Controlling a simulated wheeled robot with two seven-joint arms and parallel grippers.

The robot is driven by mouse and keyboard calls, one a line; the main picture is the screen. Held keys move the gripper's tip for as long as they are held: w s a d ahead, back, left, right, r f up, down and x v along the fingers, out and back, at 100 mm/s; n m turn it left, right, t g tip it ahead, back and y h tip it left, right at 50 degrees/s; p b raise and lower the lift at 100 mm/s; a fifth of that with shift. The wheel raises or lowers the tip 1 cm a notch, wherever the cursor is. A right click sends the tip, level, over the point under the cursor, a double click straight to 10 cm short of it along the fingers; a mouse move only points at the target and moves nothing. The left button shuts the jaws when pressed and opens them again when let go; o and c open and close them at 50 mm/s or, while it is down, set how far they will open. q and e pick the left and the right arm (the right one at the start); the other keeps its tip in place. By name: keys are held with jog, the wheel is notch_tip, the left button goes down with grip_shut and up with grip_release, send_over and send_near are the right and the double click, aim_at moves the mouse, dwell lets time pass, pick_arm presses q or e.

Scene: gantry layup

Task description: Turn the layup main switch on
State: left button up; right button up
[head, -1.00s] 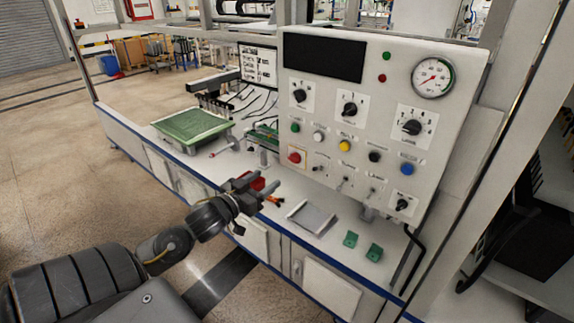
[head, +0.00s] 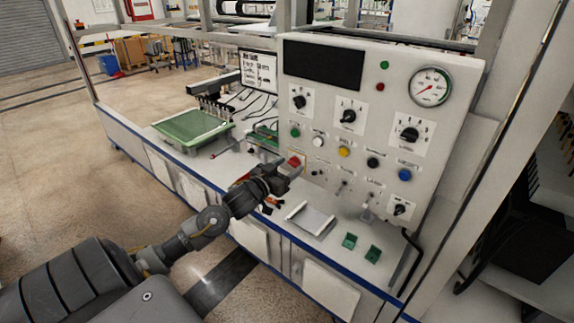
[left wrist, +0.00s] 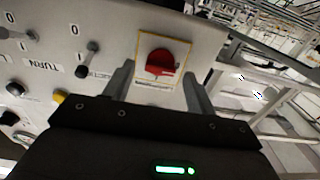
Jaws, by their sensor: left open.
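The control panel (head: 330,105) stands on the bench with rotary knobs, coloured buttons, small toggles and a gauge. A red rotary switch on a yellowish plate sits at its lower left; in the head view the red part (head: 294,161) shows just above my gripper. In the left wrist view the red switch (left wrist: 160,63) lies ahead, between my two fingers and apart from them. My left gripper (head: 287,175) is open and empty, close in front of the panel's lower left; it also shows in the left wrist view (left wrist: 158,85). My right gripper is not in view.
Small toggles marked 0 and 1, one of them a lever (left wrist: 88,55), sit beside the red switch. A green tray (head: 192,128) is at the left on the bench. A grey tray (head: 311,219) and two green blocks (head: 349,241) lie below the panel.

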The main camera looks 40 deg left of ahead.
pick_arm(q)
jog(key=shift+w, duration=0.2)
jog(key=shift+c, duration=0.2)
jog(key=c, duration=0.9)
jog(key=shift+c, duration=0.2)
